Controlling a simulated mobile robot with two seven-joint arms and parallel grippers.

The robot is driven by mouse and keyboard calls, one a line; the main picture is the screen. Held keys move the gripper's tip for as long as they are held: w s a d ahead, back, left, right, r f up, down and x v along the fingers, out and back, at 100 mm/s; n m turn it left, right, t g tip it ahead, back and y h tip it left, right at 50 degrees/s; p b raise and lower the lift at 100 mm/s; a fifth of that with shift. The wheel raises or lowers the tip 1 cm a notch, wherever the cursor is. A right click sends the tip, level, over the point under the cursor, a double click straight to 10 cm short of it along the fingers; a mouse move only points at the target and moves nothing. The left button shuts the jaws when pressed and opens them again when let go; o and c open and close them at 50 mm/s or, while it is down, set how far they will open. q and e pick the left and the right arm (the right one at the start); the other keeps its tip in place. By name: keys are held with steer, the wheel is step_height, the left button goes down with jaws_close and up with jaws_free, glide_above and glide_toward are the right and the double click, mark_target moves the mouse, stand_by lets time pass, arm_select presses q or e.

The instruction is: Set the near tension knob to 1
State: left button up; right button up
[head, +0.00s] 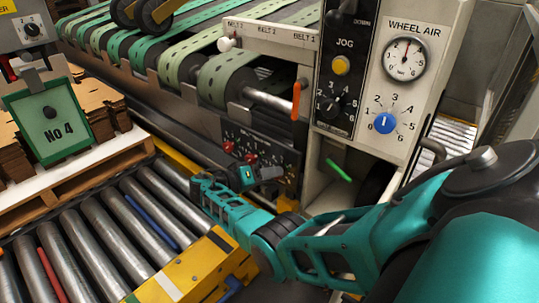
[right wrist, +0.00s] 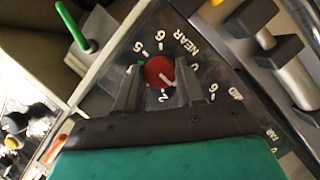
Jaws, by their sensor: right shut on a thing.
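The near tension knob (right wrist: 160,72) is a red round knob on a dark dial plate beside the label NEAR in the right wrist view. My right gripper (right wrist: 160,88) is shut on it, one finger on each side. That finger covers part of the scale, so I cannot read the exact number. In the head view my right gripper (head: 247,177) is at the dark control panel (head: 262,143), and the held knob cannot be made out. My left gripper is not in view.
Red knobs (head: 228,147) show on the panel's left. A green handle (head: 338,170) and an orange lever (head: 295,100) stick out close by. Black-ended levers (right wrist: 262,32) stand beside the dial. Rollers (head: 110,240) and a yellow frame (head: 200,270) lie below.

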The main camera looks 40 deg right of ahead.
stand_by(0.3)
steer(key=o, duration=1)
steer(key=shift+o, duration=0.2)
steer(key=v, duration=1.3)
steer(key=shift+d+f, duration=0.1)
steer(key=shift+f, duration=0.05)
